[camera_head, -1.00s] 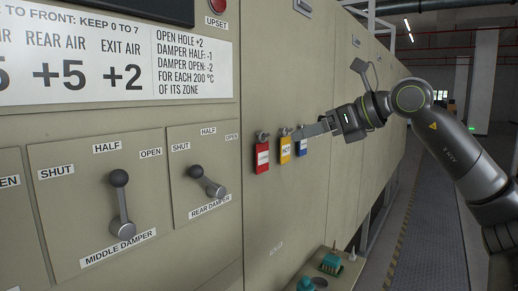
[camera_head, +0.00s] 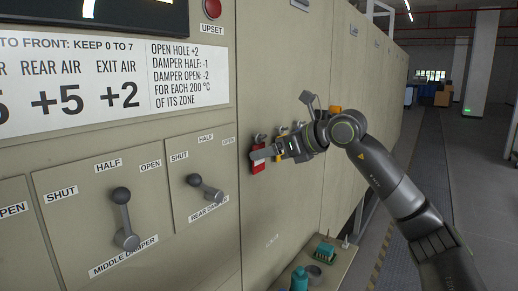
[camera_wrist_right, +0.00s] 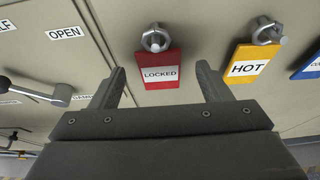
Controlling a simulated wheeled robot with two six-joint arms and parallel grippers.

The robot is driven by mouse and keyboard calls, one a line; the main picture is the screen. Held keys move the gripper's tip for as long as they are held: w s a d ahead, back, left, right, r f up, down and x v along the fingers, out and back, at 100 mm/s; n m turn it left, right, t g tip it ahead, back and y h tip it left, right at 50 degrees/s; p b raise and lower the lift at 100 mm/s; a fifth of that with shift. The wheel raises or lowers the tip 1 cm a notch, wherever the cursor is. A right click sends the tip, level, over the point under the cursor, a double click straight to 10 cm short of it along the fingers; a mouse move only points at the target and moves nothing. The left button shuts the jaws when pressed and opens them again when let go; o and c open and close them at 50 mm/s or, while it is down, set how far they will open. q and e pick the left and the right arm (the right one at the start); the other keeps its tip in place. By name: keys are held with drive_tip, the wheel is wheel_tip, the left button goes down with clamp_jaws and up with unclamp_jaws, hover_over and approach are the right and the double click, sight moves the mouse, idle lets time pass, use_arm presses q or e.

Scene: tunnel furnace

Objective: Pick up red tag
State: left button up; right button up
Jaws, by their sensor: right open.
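The red tag (camera_wrist_right: 160,72), marked LOCKED, hangs from a metal hook on the beige furnace panel. In the head view the red tag (camera_head: 258,167) is partly covered by my right gripper. My right gripper (camera_head: 262,153) is in front of it, its fingers reaching in from the right. In the right wrist view the open fingers of my right gripper (camera_wrist_right: 160,92) stand one on each side of the tag, with gaps on both sides. I cannot tell whether the fingertips are level with the tag in depth. My left gripper is not in view.
A yellow HOT tag (camera_wrist_right: 248,66) hangs just right of the red one, with a blue tag (camera_wrist_right: 311,66) beyond it. The rear damper lever (camera_head: 205,187) sticks out to the left. A shelf (camera_head: 330,268) with small items is below. The aisle at right is clear.

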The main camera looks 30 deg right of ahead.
drive_tip(key=shift+x, duration=0.8)
drive_tip(key=shift+s, duration=0.1)
drive_tip(key=shift+c, duration=0.9)
drive_tip(key=c, duration=0.9)
drive_tip(key=shift+r, duration=0.25)
